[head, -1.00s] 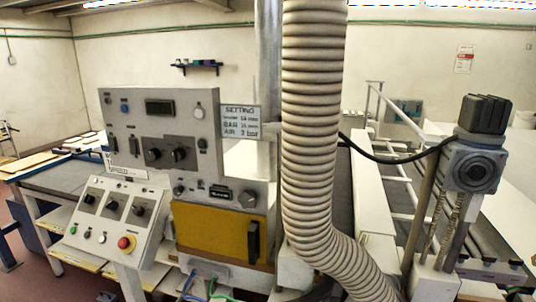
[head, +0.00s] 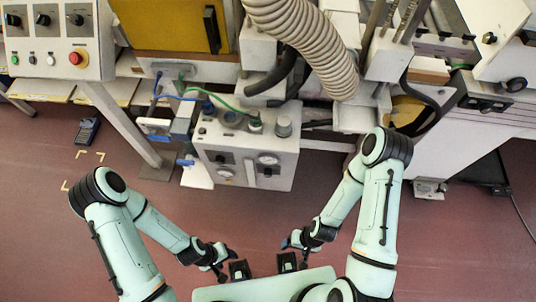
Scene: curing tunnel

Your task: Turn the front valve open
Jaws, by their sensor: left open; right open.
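A blue valve handle (head: 186,162) shows low at the left side of a grey control box (head: 275,165), and another blue handle (head: 158,138) sits a little further left. I cannot tell for sure which is the front valve. The box carries round gauges, knobs and a cylindrical grey knob on top. My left gripper (head: 238,269) is open at the bottom centre, well below the box and apart from everything. My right gripper (head: 287,262) is open and empty just right of it, also clear of the box and handles.
A ribbed hose (head: 305,40) hangs above the box. Green and blue cables (head: 228,103) run to its top. A panel with a red button (head: 75,57) is at upper left. A dark device (head: 87,130) lies on the red floor (head: 45,240). Space between my grippers and the box is free.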

